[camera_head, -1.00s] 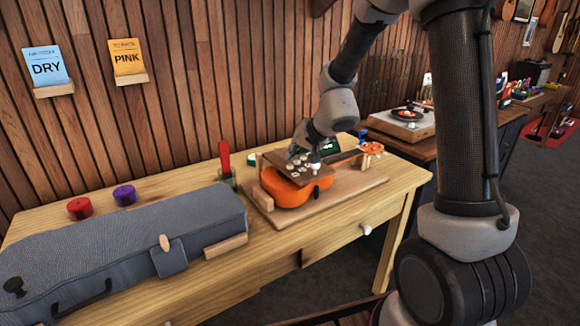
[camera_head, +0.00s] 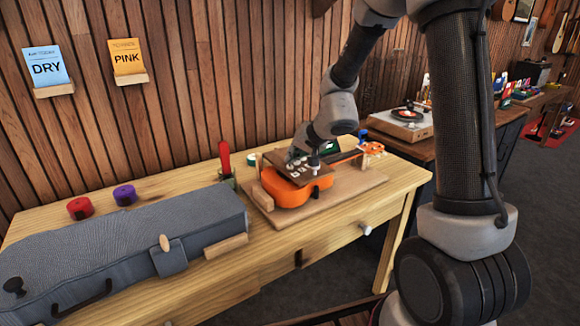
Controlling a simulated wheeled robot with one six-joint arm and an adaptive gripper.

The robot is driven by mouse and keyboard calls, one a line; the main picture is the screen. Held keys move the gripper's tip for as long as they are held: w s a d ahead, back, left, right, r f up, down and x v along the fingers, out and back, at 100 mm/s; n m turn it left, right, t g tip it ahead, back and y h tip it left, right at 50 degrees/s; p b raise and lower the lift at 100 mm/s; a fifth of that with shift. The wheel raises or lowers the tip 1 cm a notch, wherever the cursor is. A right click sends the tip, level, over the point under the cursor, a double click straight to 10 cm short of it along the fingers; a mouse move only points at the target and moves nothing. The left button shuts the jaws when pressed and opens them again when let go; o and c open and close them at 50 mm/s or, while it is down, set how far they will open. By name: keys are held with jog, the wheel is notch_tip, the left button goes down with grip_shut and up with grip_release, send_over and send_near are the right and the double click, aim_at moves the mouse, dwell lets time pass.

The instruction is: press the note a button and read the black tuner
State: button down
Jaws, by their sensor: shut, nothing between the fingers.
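A brown panel with several small white buttons (camera_head: 281,158) stands over the body of an orange ukulele (camera_head: 295,191). I cannot read which button is note A. My gripper (camera_head: 313,166) is shut and points down at the right part of the panel, its tip at or just above the buttons; contact cannot be told. A dark device with a green screen (camera_head: 333,147), perhaps the black tuner, shows behind my gripper. It is partly hidden, and its reading is too small to make out.
The ukulele lies on a wooden board (camera_head: 352,193) on the bench. A grey case (camera_head: 120,235) fills the left side, with red (camera_head: 80,208) and purple (camera_head: 125,195) round pieces behind it. A red-handled tool (camera_head: 225,158) stands upright in a holder left of the panel.

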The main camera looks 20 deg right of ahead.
jog(key=shift+f, duration=0.5)
dwell(0.3)
jog(key=shift+r, duration=0.95)
jog(key=shift+r, duration=2.5)
